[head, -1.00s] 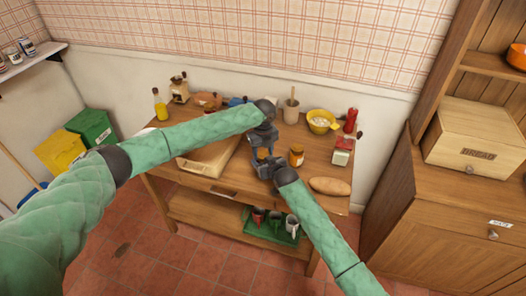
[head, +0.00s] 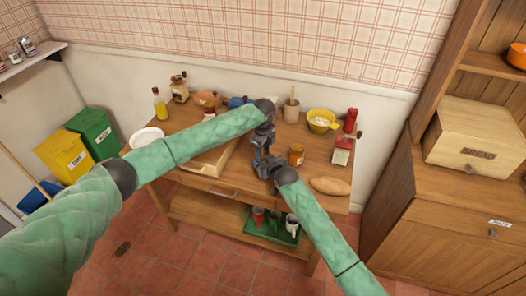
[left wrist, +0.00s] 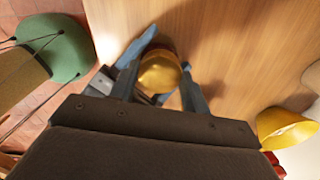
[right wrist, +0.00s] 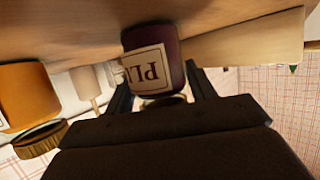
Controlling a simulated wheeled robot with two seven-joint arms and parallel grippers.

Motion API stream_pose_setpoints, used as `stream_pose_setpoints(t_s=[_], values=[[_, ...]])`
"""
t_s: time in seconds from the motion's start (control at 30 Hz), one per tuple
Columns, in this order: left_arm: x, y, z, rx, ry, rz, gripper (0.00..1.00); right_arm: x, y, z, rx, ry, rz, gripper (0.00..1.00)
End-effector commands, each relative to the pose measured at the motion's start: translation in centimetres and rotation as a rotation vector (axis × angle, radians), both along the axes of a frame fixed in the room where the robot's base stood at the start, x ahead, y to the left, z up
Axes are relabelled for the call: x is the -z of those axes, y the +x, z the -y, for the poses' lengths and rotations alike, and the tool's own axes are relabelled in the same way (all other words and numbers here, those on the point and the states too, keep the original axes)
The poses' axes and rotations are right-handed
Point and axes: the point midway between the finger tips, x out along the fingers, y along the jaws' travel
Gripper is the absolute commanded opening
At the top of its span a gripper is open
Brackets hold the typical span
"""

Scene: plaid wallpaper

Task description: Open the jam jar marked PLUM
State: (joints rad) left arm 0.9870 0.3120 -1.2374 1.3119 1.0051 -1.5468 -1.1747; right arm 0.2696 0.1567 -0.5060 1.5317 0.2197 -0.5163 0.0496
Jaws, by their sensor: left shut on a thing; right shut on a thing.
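The PLUM jar (right wrist: 151,65) has a dark purple body and a cream label of which "PLU" shows, upside down, in the right wrist view. My right gripper (right wrist: 160,88) is shut on its body, with one finger on each side. The gold lid (left wrist: 158,72) shows from above in the left wrist view, between the fingers of my left gripper (head: 262,149), which is shut on it. In the head view the grippers are stacked, left above right, and mostly hide the jar. I cannot tell whether the lid is loose.
An amber jar (head: 296,154) stands close to the right of my grippers, and a bread loaf (head: 329,186) lies near the front right edge. A yellow bowl (head: 321,121) and a red grinder (head: 350,120) stand behind. A wooden tray (head: 205,165) lies left, under my left arm.

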Motion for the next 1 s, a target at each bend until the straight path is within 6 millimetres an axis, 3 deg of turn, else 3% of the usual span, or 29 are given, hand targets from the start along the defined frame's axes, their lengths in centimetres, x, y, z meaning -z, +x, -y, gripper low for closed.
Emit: stream_pose_setpoints(t_s=[0.2, 0.23, 0.33, 0.67, 1.0], values=[[0.0, 0.0, 0.0, 0.001, 0.000, 0.001, 0.19, 0.0, 0.0, 0.0, 0.000, 0.000, 0.000, 0.00], [0.0, 0.0, 0.0, 0.001, 0.000, 0.001, 0.51, 0.0, 0.0, 0.0, 0.000, 0.000, 0.000, 0.00], [0.0, 0.0, 0.0, 0.002, 0.000, 0.001, 0.68, 0.0, 0.0, 0.0, 0.000, 0.000, 0.000, 0.00], [-0.4, 0.0, 0.0, 0.003, 0.000, 0.000, 0.68, 0.0, 0.0, 0.0, 0.000, 0.000, 0.000, 0.00], [-4.0, 0.0, 0.0, 0.003, 0.000, 0.000, 0.68, 0.0, 0.0, 0.0, 0.000, 0.000, 0.000, 0.00]])
